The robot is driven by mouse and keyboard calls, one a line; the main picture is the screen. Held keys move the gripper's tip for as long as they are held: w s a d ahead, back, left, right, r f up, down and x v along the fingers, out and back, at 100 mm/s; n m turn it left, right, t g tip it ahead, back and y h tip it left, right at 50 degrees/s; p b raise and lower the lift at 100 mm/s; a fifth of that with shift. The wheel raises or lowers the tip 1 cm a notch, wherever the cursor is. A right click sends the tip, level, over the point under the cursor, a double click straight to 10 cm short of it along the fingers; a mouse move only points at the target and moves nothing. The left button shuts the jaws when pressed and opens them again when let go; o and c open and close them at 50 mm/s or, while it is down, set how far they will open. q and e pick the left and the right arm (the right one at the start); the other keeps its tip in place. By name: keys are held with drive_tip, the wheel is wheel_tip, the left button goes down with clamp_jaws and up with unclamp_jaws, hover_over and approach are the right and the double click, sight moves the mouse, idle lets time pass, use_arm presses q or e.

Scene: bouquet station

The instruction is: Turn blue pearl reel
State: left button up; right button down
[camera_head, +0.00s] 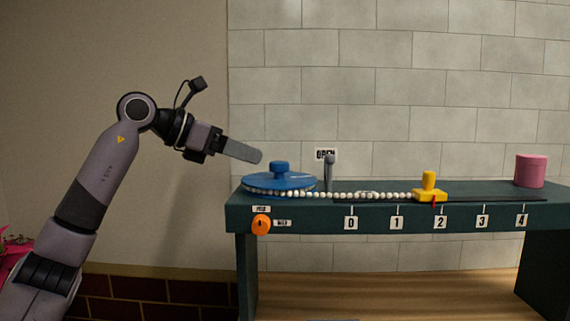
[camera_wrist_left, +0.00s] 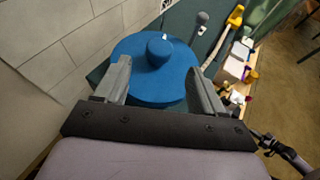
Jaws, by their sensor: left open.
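The blue pearl reel (camera_head: 280,181) lies flat at the left end of the dark green bench, with a round blue knob (camera_head: 279,168) on top. White pearls wrap its rim, and a pearl strand (camera_head: 365,195) runs right from it. My left gripper (camera_head: 258,157) is above and left of the reel, its fingers pointing toward the knob. In the left wrist view the gripper (camera_wrist_left: 162,77) is open, with the reel (camera_wrist_left: 152,88) and its knob (camera_wrist_left: 159,49) showing between and beyond the fingers. It holds nothing.
A yellow slider (camera_head: 430,188) sits near mark 2, and a pink cylinder (camera_head: 530,170) at the right end. An orange knob (camera_head: 261,224) is on the bench (camera_head: 300,219) front.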

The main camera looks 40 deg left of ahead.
sight(271, 163)
use_arm(q)
drive_tip(key=shift+p+x, duration=0.75)
drive_tip(key=shift+x, duration=2.75)
use_arm(e)
drive_tip(key=shift+r, duration=0.8)
use_arm(q)
drive_tip(key=shift+f, duration=0.1)
